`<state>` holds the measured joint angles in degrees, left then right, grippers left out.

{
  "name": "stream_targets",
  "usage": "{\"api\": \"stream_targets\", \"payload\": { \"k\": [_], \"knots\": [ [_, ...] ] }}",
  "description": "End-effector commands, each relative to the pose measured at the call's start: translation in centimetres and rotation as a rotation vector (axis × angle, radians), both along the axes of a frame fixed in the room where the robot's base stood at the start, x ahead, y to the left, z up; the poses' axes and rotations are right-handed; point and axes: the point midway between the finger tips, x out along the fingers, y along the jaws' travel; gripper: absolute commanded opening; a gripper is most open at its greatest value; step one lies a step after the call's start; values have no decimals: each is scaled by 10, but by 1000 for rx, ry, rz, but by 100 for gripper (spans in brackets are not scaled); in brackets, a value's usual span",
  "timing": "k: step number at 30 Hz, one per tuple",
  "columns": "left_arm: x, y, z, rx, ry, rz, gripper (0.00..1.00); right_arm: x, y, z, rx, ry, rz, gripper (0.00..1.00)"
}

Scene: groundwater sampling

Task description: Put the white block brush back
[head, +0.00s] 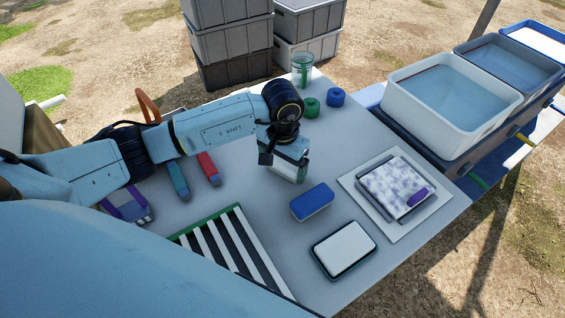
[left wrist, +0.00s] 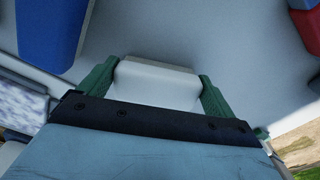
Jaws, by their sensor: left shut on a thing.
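My left gripper (head: 287,176) is over the middle of the table, pointing down. Its green fingers are closed on the white block brush (left wrist: 158,82), one finger at each end in the left wrist view. In the head view the brush is mostly hidden by the gripper, and only a pale part shows between the fingers. I cannot tell whether it touches the table. My right gripper is not in view.
A blue block (head: 312,202) lies just right of the gripper. A striped rack (head: 238,252) is at the front. Red (head: 208,168) and blue (head: 178,180) pieces lie left.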

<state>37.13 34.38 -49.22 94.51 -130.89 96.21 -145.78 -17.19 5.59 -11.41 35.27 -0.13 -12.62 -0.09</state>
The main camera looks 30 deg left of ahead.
Motion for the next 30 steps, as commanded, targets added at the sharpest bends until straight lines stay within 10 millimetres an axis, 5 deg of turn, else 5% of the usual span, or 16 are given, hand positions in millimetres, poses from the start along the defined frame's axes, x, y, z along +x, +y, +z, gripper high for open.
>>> {"api": "stream_targets", "payload": {
  "k": [10,11,13,23,30],
  "knots": [
    [1,0,-2,-1,-2,0,69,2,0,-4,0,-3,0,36],
    [1,0,-2,-1,-2,0,92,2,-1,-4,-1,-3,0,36],
    [1,0,-2,-1,-2,0,100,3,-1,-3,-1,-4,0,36],
    [0,0,3,-1,-1,0,100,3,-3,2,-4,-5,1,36],
    [3,0,48,0,-9,-2,100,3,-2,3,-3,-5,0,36]
  ]
}}
